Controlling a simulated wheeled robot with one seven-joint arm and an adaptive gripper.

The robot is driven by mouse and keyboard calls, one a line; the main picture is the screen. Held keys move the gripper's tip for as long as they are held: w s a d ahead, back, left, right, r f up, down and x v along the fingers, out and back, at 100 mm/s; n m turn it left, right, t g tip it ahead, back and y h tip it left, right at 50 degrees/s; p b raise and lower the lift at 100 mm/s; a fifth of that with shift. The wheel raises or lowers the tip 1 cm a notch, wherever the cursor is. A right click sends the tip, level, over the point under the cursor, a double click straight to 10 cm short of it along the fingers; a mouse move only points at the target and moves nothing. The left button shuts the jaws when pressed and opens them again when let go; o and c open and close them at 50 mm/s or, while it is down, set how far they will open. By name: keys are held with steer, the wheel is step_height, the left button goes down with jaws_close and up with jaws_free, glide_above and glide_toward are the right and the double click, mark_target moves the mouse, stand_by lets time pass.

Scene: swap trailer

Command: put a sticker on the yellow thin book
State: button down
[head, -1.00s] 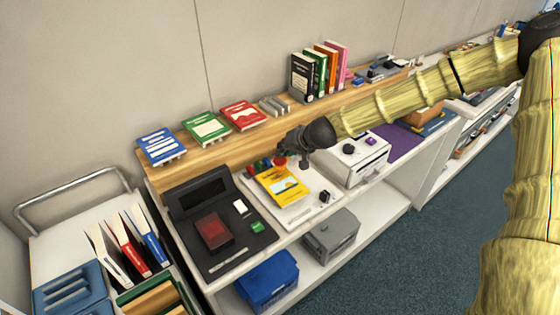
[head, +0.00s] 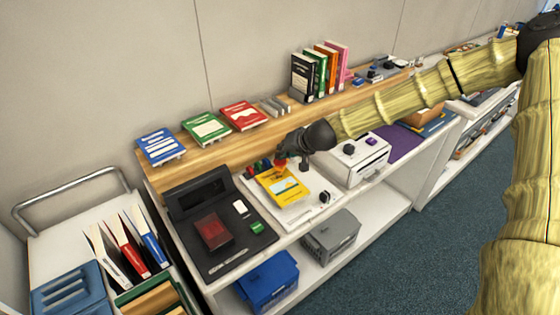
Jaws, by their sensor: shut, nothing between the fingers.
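The yellow thin book (head: 284,188) lies flat on a white board (head: 313,205) on the counter. My gripper (head: 281,160) is shut and empty, pointing down just above the far edge of the book. A small red piece shows right below the fingertips; I cannot tell whether they touch it. Small red, green and blue items (head: 257,166) sit behind the book, partly hidden by the gripper. I cannot make out a separate sticker on the cover.
A white box-shaped machine (head: 356,158) stands close on the right. Several display books (head: 208,127) line the wooden ledge behind. A cart (head: 70,217) holding books stands at the left.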

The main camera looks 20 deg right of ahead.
steer(key=shift+f+b, duration=0.35)
steer(key=shift+f, duration=0.15)
stand_by(0.6)
stand_by(0.3)
steer(key=shift+r+p, duration=0.9)
steer(key=shift+r, duration=0.25)
steer(key=shift+r+p, duration=1.95)
steer(key=shift+r, duration=0.55)
